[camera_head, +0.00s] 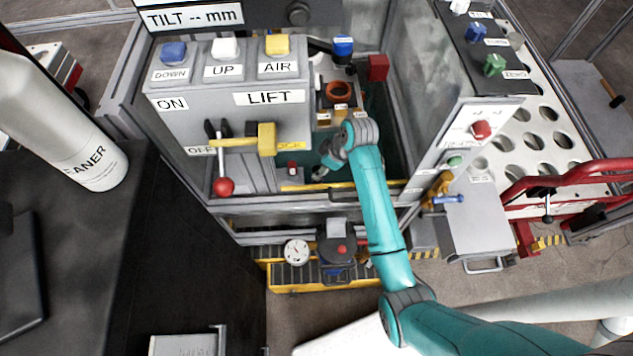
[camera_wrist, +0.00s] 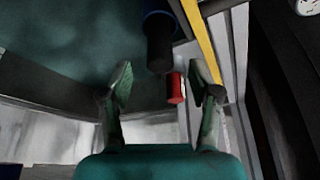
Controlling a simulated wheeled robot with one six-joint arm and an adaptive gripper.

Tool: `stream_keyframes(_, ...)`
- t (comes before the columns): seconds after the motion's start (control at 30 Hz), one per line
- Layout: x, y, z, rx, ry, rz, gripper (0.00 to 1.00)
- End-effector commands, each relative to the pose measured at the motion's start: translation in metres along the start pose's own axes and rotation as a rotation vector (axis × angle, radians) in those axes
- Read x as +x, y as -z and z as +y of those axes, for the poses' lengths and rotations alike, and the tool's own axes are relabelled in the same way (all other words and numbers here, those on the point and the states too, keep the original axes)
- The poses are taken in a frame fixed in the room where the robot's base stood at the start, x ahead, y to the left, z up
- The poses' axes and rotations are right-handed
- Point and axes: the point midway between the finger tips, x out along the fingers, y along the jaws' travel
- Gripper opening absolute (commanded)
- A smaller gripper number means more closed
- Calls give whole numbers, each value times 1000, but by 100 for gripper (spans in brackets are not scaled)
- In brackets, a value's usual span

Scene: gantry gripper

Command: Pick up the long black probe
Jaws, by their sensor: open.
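My gripper (camera_head: 321,172) reaches down into the machine bay, behind its front yellow rail. The wrist view shows its two fingers (camera_wrist: 163,85) spread apart with nothing held. A small red cylinder (camera_wrist: 175,88) shows in the gap near the right fingertip; contact cannot be told. Just beyond it is a thick black cylinder (camera_wrist: 160,45) with a dark blue collar, cut off by the top edge; it may be the probe, but I cannot be sure. In the head view, a red-topped piece (camera_head: 292,167) stands left of my gripper.
The grey LIFT panel (camera_head: 230,105) with its red-knobbed lever (camera_head: 224,187) stands left of my arm. A yellow rail (camera_head: 325,186) crosses the bay front. An orange ring (camera_head: 338,92) and a red block (camera_head: 377,67) are farther back. A clear panel (camera_head: 425,75) bounds the right.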

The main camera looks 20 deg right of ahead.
Motion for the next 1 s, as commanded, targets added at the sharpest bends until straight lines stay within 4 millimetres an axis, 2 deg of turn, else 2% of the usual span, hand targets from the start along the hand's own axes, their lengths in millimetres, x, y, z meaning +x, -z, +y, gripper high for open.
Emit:
stream_keyframes(0.4, 48, 1, 0, 0, 1, -1, 62)
stream_keyframes(0.67, 51, 1, 0, 0, -1, 0, 62)
stream_keyframes(0.7, 51, 1, 0, 0, 0, 0, 60)
stream_keyframes(0.73, 51, 1, 0, 0, 0, 0, 52)
stream_keyframes(0.93, 51, 1, 0, 0, 0, 0, 2)
stream_keyframes(1.0, 51, 1, 0, 0, 0, 0, 2)
